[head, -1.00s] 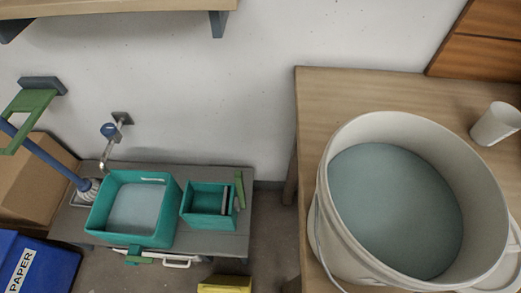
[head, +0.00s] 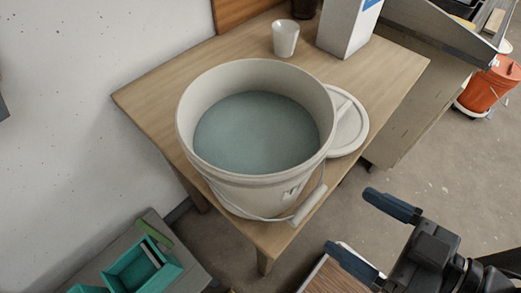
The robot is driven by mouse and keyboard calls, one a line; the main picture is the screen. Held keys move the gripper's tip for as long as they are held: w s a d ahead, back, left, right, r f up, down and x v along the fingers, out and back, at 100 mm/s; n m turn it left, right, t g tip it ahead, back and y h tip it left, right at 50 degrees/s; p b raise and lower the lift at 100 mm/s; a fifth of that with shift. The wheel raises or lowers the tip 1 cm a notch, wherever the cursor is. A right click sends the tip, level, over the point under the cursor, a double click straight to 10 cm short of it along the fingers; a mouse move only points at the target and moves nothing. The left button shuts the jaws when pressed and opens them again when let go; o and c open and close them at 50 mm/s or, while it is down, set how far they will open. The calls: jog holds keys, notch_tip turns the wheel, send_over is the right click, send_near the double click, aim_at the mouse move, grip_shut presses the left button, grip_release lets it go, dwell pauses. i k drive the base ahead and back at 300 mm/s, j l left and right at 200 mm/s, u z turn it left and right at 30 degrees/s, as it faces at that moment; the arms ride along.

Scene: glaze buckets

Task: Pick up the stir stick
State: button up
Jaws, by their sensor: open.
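I cannot make out a stir stick for certain in the head view. A large white bucket (head: 240,190) of blue-grey glaze (head: 262,133) stands on the wooden table, and no stick shows in it. Its wire handle with a pale grip (head: 308,206) hangs down the front. A round white lid (head: 350,132) lies beside the bucket on the right. My gripper (head: 372,234) is at the lower right, off the table's front right side. Its two dark fingers are spread apart with nothing between them.
The wooden table (head: 150,98) also bears a white cup (head: 286,40) and a white box (head: 345,28). An orange bucket (head: 487,88) stands on the floor at right. A teal bin (head: 140,268) is at lower left. Floor between table and gripper looks mostly clear.

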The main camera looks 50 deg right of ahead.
aim_at(492, 26)
jog(key=z, duration=2.35)
jog(key=i+l+u, duration=0.1)
jog(key=u, duration=0.5)
jog(key=i+l+u, duration=0.2)
jog(key=l, duration=0.25)
jog(key=l+u, duration=0.15)
jog(key=l, duration=0.3)
jog(key=l+u, duration=0.2)
jog(key=l, duration=0.6)
jog(key=i+l+z, duration=0.1)
jog(key=l, duration=0.3)
jog(key=i+l+u, duration=0.15)
jog(key=i, duration=0.5)
